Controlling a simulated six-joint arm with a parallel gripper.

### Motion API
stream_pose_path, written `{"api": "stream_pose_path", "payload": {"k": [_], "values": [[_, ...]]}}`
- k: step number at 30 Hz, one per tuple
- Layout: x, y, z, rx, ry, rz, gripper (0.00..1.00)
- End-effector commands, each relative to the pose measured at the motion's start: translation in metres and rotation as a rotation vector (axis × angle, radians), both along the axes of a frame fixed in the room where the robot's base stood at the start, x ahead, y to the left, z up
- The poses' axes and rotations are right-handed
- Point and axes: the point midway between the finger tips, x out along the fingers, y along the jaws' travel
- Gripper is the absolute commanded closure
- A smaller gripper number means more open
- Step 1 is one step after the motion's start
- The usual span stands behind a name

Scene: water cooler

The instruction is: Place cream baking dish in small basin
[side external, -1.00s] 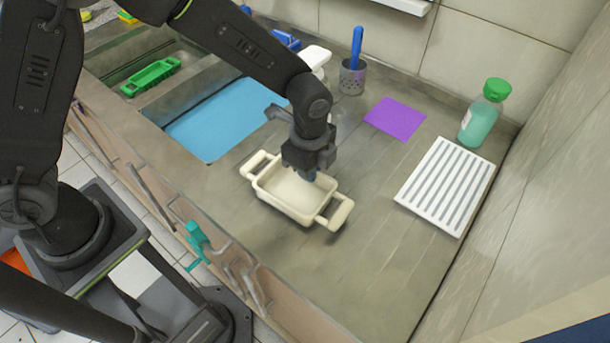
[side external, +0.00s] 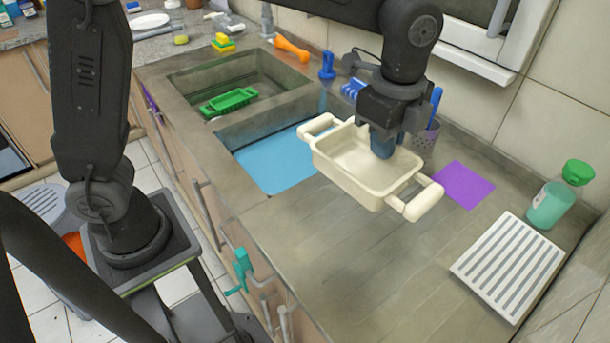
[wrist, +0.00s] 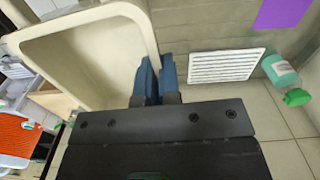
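The cream baking dish (side external: 352,158), a rectangular dish with two loop handles, is level and appears held above the counter, near the right-hand sink basin. My gripper (side external: 382,150) comes down from above at the dish's far-right side. In the wrist view its blue fingertips (wrist: 158,82) are closed on the dish wall, with the cream dish (wrist: 95,62) to their left. The right-hand basin (side external: 262,160) has a light blue bottom and is partly hidden by the dish. The left-hand basin (side external: 240,72) holds a green tray (side external: 229,101). I cannot tell which basin counts as small.
A purple sheet (side external: 464,185), a white slatted rack (side external: 508,265) and a green-capped bottle (side external: 550,205) are to the right. The front counter is clear.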

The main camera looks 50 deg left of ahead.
Motion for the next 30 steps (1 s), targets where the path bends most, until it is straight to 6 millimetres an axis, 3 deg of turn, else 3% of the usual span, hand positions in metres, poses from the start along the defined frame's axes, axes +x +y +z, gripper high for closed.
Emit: {"api": "stream_pose_path", "payload": {"k": [1,8,14,21,30], "values": [[0.001,0.0,0.01,-0.003,-0.004,0.003,1.0],[0.03,0.04,0.006,-0.001,0.0,0.177,1.0],[0.062,0.095,0.007,-0.001,-0.001,0.397,1.0],[0.095,0.193,0.007,-0.002,0.0,0.751,1.0],[0.105,0.319,0.007,-0.001,0.0,1.172,1.0]]}}
